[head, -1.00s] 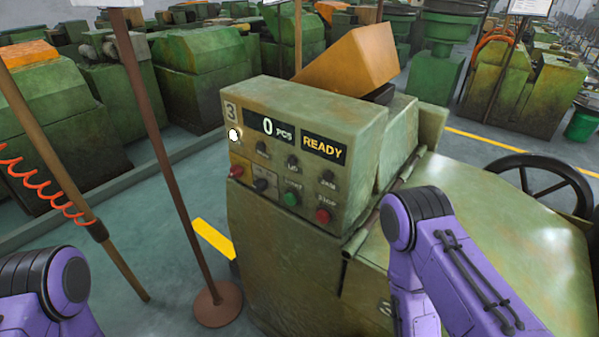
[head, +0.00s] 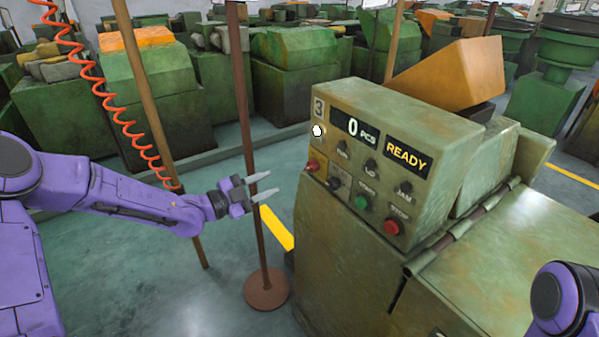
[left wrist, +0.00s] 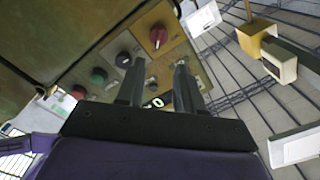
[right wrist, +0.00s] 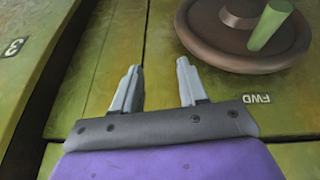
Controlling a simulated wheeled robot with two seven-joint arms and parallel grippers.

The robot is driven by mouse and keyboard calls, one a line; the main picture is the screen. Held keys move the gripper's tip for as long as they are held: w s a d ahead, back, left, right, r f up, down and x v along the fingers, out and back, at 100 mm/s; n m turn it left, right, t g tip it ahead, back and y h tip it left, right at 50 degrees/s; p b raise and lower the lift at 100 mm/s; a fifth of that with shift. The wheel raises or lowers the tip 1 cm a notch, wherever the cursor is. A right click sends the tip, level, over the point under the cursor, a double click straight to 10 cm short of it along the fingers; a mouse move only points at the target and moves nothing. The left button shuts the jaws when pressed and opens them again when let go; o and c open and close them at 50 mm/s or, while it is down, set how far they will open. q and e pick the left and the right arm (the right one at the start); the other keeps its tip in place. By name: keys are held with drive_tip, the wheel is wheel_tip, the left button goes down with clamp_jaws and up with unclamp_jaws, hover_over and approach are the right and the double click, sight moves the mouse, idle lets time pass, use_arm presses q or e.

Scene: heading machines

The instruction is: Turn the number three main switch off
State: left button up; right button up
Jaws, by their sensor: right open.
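The machine marked 3 has a green control panel (head: 335,150) with a lit display reading 0 PCS and READY. A red knob (head: 313,166) sits at its left end, beside a black selector knob (head: 334,183); I cannot read which is the main switch. In the left wrist view the red knob (left wrist: 158,36) lies on a yellowish plate, with the black knob (left wrist: 123,60) near it. My left gripper (head: 268,185) is open and empty, left of the panel and apart from it. My right gripper (right wrist: 157,80) is open and empty above the machine's green surface.
A green button (head: 361,202) and a red button (head: 392,227) sit right of the knobs. A thin brown post (head: 247,110) on a round base stands behind my left gripper. A dark handwheel (right wrist: 240,45) lies beside my right gripper. Open floor is left of the machine.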

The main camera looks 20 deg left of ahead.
sight(306, 168)
use_arm(q)
drive_tip(key=p+x, duration=0.3)
drive_tip(key=x, duration=0.7)
drive_tip(key=shift+w+d, duration=0.2)
clamp_jaws()
